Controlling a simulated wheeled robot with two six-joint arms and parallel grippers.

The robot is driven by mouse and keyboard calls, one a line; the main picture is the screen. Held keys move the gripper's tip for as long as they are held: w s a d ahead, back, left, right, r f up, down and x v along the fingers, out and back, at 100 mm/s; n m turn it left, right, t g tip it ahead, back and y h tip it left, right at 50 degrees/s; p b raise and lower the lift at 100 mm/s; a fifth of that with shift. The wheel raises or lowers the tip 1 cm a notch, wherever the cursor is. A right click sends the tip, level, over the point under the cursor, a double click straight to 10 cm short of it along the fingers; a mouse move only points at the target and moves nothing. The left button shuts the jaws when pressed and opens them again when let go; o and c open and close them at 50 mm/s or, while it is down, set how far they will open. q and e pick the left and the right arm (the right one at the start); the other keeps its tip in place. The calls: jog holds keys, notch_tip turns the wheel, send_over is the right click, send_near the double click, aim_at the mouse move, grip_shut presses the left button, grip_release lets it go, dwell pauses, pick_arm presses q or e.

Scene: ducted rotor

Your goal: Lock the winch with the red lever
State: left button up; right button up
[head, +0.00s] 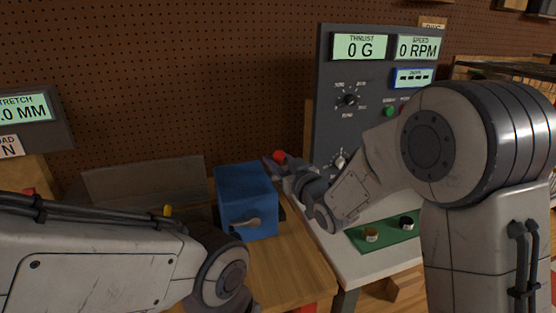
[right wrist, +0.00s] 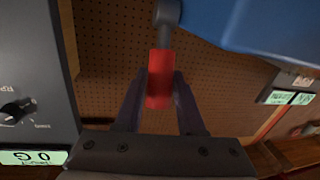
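The winch is a blue box (head: 246,190) on the wooden bench in the head view, with a grey crank handle (head: 247,223) on its front. A corner of its blue housing (right wrist: 255,25) fills the upper right of the right wrist view. The red lever (right wrist: 160,78) hangs from a grey shaft beside the housing. Its red grip (head: 279,156) also shows right of the box in the head view. My right gripper (right wrist: 160,92) has its fingers on either side of the red grip, seemingly touching it. My left gripper is out of view; only its arm shows at lower left.
A dark instrument panel (head: 330,110) with thrust and speed displays stands behind my right arm. A green mat (head: 385,234) with small ring-like parts lies on the white table. A stretch display (head: 25,110) is at far left. A pegboard wall closes the back.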

grip_shut()
dwell(1.2)
